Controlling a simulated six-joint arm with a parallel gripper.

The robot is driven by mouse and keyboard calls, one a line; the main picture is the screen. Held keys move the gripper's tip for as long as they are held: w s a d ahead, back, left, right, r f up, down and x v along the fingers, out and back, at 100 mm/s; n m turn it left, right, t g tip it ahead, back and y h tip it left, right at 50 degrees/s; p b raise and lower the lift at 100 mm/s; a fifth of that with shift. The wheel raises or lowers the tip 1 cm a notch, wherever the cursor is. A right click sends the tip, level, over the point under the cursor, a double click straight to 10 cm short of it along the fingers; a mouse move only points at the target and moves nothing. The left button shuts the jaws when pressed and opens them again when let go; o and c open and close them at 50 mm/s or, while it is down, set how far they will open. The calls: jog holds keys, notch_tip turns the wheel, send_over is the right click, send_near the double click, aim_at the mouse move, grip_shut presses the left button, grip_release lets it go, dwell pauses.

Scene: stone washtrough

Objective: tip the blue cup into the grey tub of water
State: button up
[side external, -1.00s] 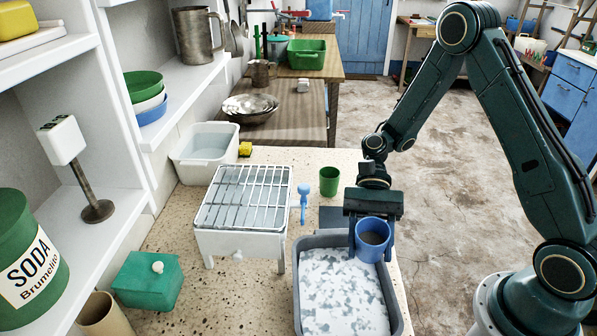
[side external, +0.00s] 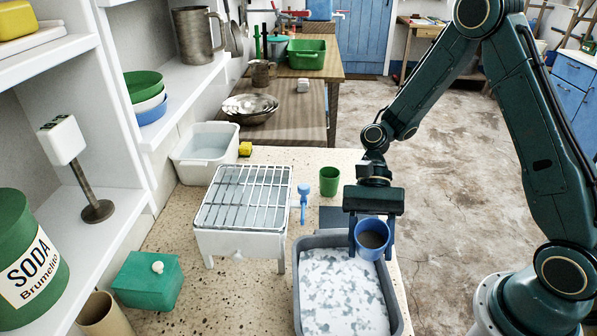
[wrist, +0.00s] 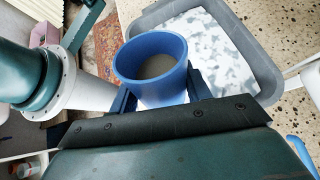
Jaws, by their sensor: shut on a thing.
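The blue cup (side external: 371,238) is held in my gripper (side external: 371,228), whose fingers are shut on its sides. Its mouth faces up, and a dark grey-brown content shows inside. In the side external view the cup is over the back right corner of the grey tub (side external: 299,290). The tub holds water with pale, foamy patches on it. In the wrist view the blue cup (wrist: 150,70) is between my fingers, with the grey tub (wrist: 262,75) just beside it to the right. The cup's lower part is partly hidden by my gripper there.
A green cup (side external: 329,181) and a blue brush-like tool (side external: 303,200) stand behind the tub. A white rack with a wire grid (side external: 240,198) is to its left. A white basin (side external: 204,153) and a green box (side external: 148,280) are on the speckled counter.

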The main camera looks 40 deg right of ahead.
jog(key=shift+a+r+t+h, duration=0.1)
jog(key=shift+t+h, duration=0.5)
jog(key=shift+h, duration=0.7)
dwell(0.6)
jog(key=shift+t+h, duration=0.3)
jog(key=shift+h, duration=0.2)
jog(key=shift+s+a+m+h, duration=0.15)
jog(key=shift+m+h, duration=0.15)
jog(key=shift+h, duration=0.2)
dwell(0.4)
jog(key=shift+a+f+m+t+h, duration=0.15)
jog(key=shift+t+h, duration=0.5)
jog(key=shift+h, duration=0.5)
jog(key=shift+a+f+m+t+h, duration=0.15)
jog(key=shift+t+h, duration=0.5)
jog(key=shift+h, duration=0.5)
dwell(1.2)
jog(key=shift+d+r+y, duration=0.15)
jog(key=shift+y, duration=0.35)
dwell(0.5)
